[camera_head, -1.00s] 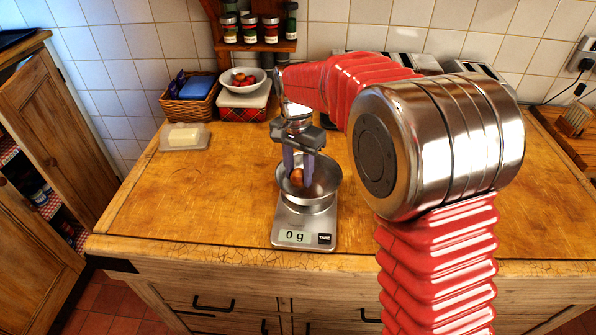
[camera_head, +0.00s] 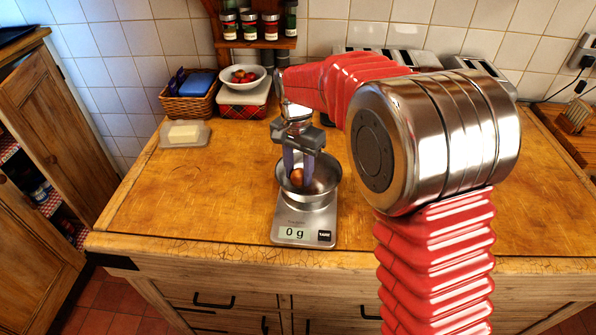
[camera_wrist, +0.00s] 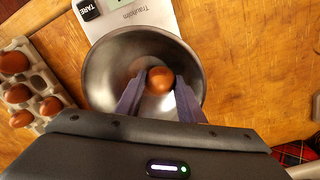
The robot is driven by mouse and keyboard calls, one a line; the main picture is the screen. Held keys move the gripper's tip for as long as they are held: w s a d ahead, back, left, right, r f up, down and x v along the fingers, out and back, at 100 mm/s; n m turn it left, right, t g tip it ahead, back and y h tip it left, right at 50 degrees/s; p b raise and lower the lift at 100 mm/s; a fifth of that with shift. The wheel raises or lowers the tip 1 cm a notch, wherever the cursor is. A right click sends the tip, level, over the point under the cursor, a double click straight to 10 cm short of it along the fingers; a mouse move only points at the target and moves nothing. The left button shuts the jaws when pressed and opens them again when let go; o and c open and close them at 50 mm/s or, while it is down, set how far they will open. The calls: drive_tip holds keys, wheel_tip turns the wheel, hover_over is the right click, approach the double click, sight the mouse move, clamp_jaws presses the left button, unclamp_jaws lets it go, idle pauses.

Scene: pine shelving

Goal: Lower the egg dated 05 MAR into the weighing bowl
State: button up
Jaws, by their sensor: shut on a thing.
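The brown egg (camera_head: 297,175) is held between the purple-grey fingers of my gripper (camera_head: 298,170), low inside the steel weighing bowl (camera_head: 328,187). In the wrist view the egg (camera_wrist: 160,80) sits between the two fingertips (camera_wrist: 160,92), over the inside of the bowl (camera_wrist: 98,80). I cannot tell whether the egg touches the bowl's bottom. No date is readable on it. The bowl stands on a kitchen scale (camera_head: 305,222) whose display reads 0 g.
An egg carton (camera_wrist: 40,85) with several brown eggs lies left of the bowl in the wrist view. A butter dish (camera_head: 184,134), a wicker basket (camera_head: 189,103) and a fruit bowl (camera_head: 243,78) on a tartan tin stand at the back left. The front left worktop is clear.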

sight(297, 169)
drive_tip(key=shift+f, duration=0.3)
idle(0.4)
drive_tip(key=o, duration=0.8)
drive_tip(key=shift+c, duration=0.2)
wheel_tip(297, 169, up, 14)
drive_tip(key=shift+w+a+f, duration=0.15)
drive_tip(key=shift+a, duration=0.05)
idle(0.4)
